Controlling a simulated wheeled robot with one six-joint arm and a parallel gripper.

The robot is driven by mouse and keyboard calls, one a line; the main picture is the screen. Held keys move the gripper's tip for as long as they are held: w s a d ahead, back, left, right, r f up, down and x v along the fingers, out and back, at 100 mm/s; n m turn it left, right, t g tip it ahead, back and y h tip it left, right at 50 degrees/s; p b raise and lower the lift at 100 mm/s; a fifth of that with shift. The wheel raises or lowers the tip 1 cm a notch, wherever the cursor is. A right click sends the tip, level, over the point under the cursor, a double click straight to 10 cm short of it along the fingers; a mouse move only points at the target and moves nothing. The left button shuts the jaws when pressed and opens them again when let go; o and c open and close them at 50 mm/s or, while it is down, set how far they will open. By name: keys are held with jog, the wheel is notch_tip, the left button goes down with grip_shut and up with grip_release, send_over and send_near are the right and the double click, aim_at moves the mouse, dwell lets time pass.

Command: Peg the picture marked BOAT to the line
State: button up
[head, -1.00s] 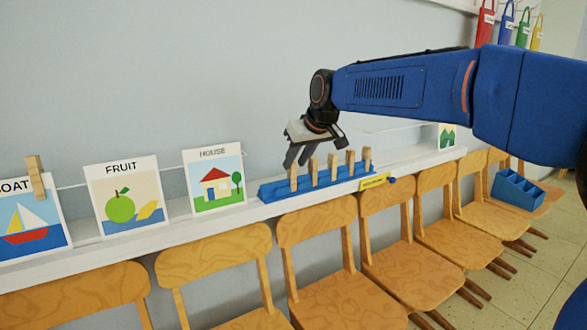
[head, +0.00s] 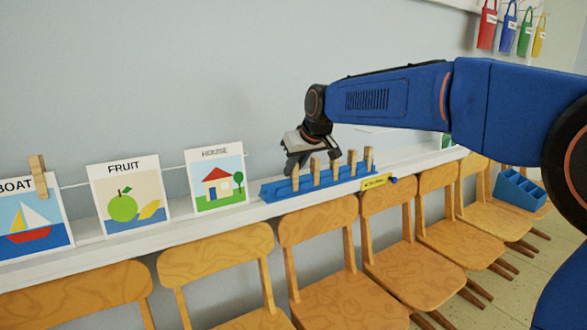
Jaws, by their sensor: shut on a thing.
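The BOAT picture (head: 32,228) stands at the far left on the white ledge, cut by the frame edge. A wooden peg (head: 38,175) sits at its top right, at the height of the line (head: 75,185). Several wooden pegs (head: 334,170) stand upright in a blue rack (head: 274,191). My gripper (head: 294,168) is at the rack's left end, its fingers pointing down around the leftmost peg (head: 295,178). It is shut on that peg, which still appears to stand in the rack; the fingers hide most of it.
The FRUIT picture (head: 127,199) and HOUSE picture (head: 216,180) stand on the ledge (head: 180,222) between BOAT and the rack. Wooden chairs (head: 318,228) line the ledge's front. A blue bin (head: 519,189) sits on a chair at right.

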jog(key=shift+r, duration=3.1)
jog(key=s+d, duration=0.2)
jog(key=s+r, duration=0.1)
jog(key=s, duration=0.1)
jog(key=shift+d, duration=0.4)
jog(key=shift+s+d, duration=0.1)
jog(key=shift+s, duration=0.05)
